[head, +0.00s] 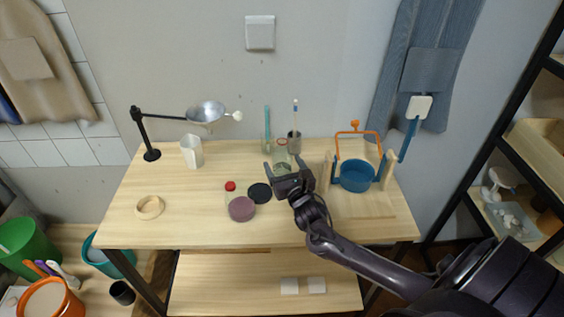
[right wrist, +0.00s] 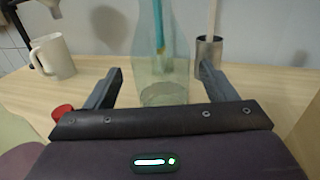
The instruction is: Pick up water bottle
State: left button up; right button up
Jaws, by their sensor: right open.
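The water bottle (head: 281,153) is clear, faintly green and upright near the back of the table, right of centre. In the right wrist view the bottle (right wrist: 165,50) fills the gap between the fingers; its top is cut off by the frame. My right gripper (head: 284,170) is open at the front of the bottle, with one finger to each side. In the right wrist view the gripper (right wrist: 160,80) shows a gap between each finger and the glass. My left gripper is not in view.
A metal cup (head: 294,144) and a teal stick (head: 267,125) stand close behind the bottle. A wooden rack with a blue bowl (head: 357,175) is to the right. A white mug (head: 192,150) stands farther left.

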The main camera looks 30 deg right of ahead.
aim_at(281, 159)
jog(key=x, duration=0.3)
jog(key=shift+d, duration=0.1)
jog(key=shift+w, duration=0.45)
jog(key=shift+d, duration=0.1)
jog(key=c, duration=0.6)
jog(key=shift+r, duration=0.1)
jog(key=c, duration=0.6)
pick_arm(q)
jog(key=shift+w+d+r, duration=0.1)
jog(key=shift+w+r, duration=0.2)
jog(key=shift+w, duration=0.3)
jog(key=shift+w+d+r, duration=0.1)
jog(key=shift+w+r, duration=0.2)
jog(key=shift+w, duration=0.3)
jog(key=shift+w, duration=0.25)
pick_arm(e)
jog(key=shift+r, duration=0.2)
